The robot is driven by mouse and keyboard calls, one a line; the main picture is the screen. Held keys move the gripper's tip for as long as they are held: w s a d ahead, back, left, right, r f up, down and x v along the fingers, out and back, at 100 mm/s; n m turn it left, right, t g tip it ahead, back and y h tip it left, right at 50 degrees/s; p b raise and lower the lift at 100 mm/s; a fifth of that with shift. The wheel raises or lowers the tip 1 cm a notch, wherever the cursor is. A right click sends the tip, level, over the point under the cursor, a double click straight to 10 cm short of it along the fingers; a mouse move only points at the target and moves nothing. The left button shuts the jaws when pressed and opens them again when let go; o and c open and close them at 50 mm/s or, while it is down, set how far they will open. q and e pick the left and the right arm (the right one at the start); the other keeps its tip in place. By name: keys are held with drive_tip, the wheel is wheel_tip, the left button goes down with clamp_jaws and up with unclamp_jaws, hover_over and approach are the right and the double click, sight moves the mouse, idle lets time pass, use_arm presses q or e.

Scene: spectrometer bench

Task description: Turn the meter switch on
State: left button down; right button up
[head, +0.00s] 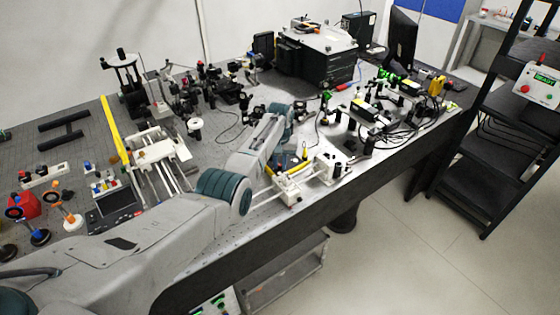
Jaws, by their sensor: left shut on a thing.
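My left gripper (290,158) is at the bench's front edge, past the bend of my grey arm. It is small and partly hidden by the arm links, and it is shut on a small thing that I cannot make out. White rail-mounted parts (287,189) stand just below it. I cannot tell which device is the meter. A box with a dark display and small knobs (115,205) lies on the bench at left. A white box with a green display and a red button (540,85) is on the rack at right. My right gripper is not in view.
The optical bench (225,145) is crowded with posts, mounts and cables. A large black instrument with a light top (318,50) stands at the back. A black shelf rack (490,150) stands at right. The floor (410,250) in front is clear.

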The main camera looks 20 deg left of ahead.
sight(280, 165)
use_arm(q)
drive_tip(key=m, duration=0.6)
drive_tip(key=shift+w+r+p, duration=0.1)
drive_tip(key=shift+p, duration=0.3)
drive_tip(key=shift+m, duration=0.8)
drive_tip(key=c, duration=1.3)
unclamp_jaws()
drive_tip(key=shift+c, duration=0.2)
drive_tip(key=shift+r, duration=0.55)
wheel_tip(280, 165, up, 10)
drive_tip(key=b, duration=0.2)
drive_tip(key=shift+f, duration=0.15)
drive_tip(key=shift+f, duration=0.15)
